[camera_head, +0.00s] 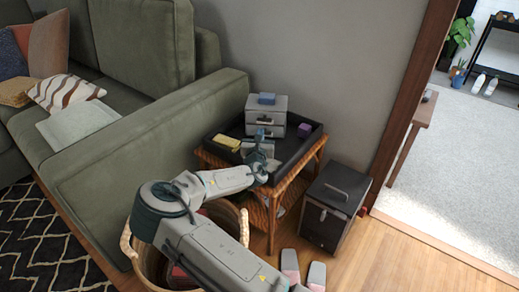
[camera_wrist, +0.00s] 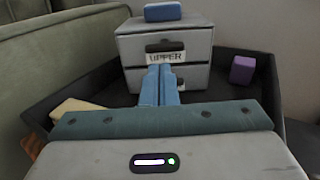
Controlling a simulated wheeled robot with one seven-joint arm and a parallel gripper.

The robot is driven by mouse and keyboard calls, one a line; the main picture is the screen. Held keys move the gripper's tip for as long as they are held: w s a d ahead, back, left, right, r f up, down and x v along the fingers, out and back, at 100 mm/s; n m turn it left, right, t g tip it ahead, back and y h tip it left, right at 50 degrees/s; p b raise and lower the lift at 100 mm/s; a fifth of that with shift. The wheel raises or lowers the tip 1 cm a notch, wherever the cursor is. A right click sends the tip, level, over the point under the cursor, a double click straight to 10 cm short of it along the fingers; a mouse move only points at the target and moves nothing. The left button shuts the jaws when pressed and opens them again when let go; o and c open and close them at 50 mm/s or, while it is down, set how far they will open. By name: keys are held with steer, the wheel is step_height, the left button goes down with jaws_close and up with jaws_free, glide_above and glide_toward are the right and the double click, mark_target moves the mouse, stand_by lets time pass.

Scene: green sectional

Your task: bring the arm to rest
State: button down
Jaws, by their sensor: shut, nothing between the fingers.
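My gripper (camera_head: 260,133) is shut and empty over the black tray on the side table. In the wrist view its two blue fingers (camera_wrist: 159,86) are together, in front of a small grey drawer box (camera_wrist: 190,45). The box has two drawers, and the label under the top handle reads "UPPER". Both drawers look shut, though my fingers and wrist hide part of the lower one. In the head view the drawer box (camera_head: 280,108) stands at the back of the tray. My arm reaches in from the lower middle.
A blue block (camera_wrist: 162,11) lies on the drawer box. A purple block (camera_wrist: 243,70) and a yellow piece (camera_head: 227,141) are in the tray (camera_head: 312,135). A green sofa (camera_head: 140,135) is left, a wicker basket (camera_head: 128,243) beneath my arm, a dark box (camera_head: 335,205) right.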

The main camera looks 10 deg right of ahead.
steer(key=p+v, duration=0.1)
steer(key=v, duration=0.6)
steer(key=shift+s+d+p, duration=0.2)
steer(key=shift+s+p, duration=0.1)
steer(key=shift+s, duration=0.15)
steer(key=s+d+r+m+g+p, duration=0.3)
steer(key=s+m+g+p, duration=0.2)
steer(key=m, duration=0.4)
steer(key=s+d+r+m+g+p, duration=0.25)
steer(key=s+m+g+p, duration=0.3)
steer(key=m, duration=0.35)
steer(key=s+a+r+m+g+y+p, duration=0.1)
steer(key=s+r+m+p, duration=0.4)
steer(key=s+r, duration=0.3)
steer(key=s+r+m+g+y+p, duration=0.1)
steer(key=s+r+m+p, duration=0.4)
steer(key=r, duration=1.2)
steer(key=s+a+r+m+g+y+p, duration=0.1)
steer(key=s+r+m+p, duration=0.4)
steer(key=s+r, duration=0.7)
steer(key=r+g+y+p, duration=0.1)
steer(key=p, duration=0.1)
steer(key=shift+s+a+r+y+p, duration=0.2)
steer(key=shift+s+a+y+p, duration=0.1)
steer(key=shift+s, duration=0.1)
